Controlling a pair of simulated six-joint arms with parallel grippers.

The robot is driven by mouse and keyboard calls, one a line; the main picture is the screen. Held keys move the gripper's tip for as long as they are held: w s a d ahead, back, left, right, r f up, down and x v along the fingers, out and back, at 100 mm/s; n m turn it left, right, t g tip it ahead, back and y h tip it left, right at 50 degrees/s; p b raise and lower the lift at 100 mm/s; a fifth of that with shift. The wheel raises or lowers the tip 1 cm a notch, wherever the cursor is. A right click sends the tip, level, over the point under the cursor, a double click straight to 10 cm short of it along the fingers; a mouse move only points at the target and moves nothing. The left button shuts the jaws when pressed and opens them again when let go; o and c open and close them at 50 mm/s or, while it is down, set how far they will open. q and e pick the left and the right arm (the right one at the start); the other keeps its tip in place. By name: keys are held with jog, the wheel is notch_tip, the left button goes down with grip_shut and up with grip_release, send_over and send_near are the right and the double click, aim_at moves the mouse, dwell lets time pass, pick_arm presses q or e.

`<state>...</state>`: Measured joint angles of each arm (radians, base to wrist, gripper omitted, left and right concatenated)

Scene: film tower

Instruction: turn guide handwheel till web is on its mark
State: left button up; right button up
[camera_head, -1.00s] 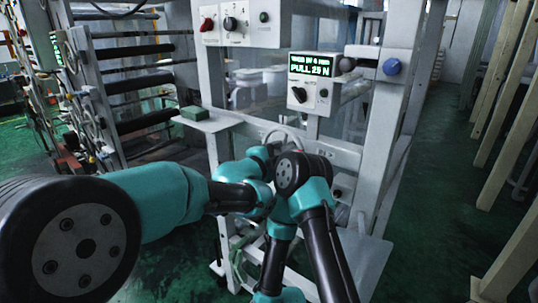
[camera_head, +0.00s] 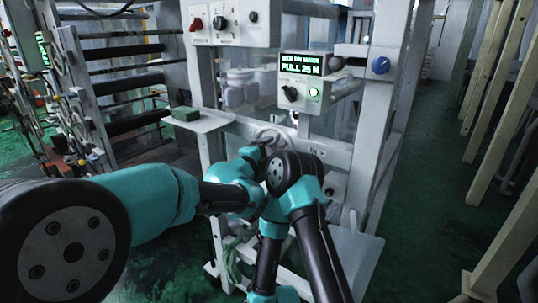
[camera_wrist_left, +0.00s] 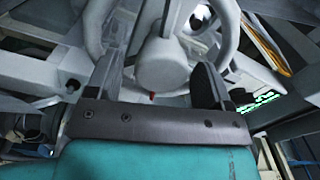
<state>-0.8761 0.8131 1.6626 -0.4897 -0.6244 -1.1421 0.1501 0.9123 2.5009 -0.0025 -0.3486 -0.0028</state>
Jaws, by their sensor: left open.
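The guide handwheel (camera_head: 272,130) is a grey wheel low on the machine's front, partly hidden by my arm in the head view. In the left wrist view its hub (camera_wrist_left: 162,62) and spokes show close up. My left gripper (camera_wrist_left: 158,72) is open there, with one dark finger on each side of the hub, inside the rim. Contact with the wheel cannot be told. The readout (camera_head: 301,65) has green text, which appears to read WEB ON MARK and PULL 25 N. My right gripper cannot be made out.
A control box (camera_head: 230,22) with a red knob and a black knob sits above. Pale beams stand at right, beyond open green floor (camera_head: 425,190).

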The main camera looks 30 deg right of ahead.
pick_arm(q)
jog(key=shift+a, duration=0.1)
jog(key=v, duration=1.7)
jog(key=shift+a, duration=0.15)
jog(key=w+a+f+n+y, duration=0.25)
jog(key=a+f+n, duration=0.25)
jog(key=a+f, duration=0.4)
jog(key=w+a+f+n+y, duration=0.25)
jog(key=a+f+n, duration=0.3)
jog(key=f, duration=0.55)
jog(key=w+a+f+n+y, duration=0.2)
jog(key=a+f+n+y, duration=0.25)
jog(key=a+f, duration=0.5)
jog(key=s+a+f+n+g+y, duration=0.3)
jog(key=s+a+f+n+g, duration=0.3)
jog(key=s+a+f+n, duration=0.9)
jog(key=s+a+f, duration=0.4)
jog(key=s+f, duration=0.1)
jog(key=f, duration=0.2)
jog(key=shift+s+a+n, duration=0.25)
jog(key=shift+a+n, duration=0.05)
jog(key=shift+a, duration=0.05)
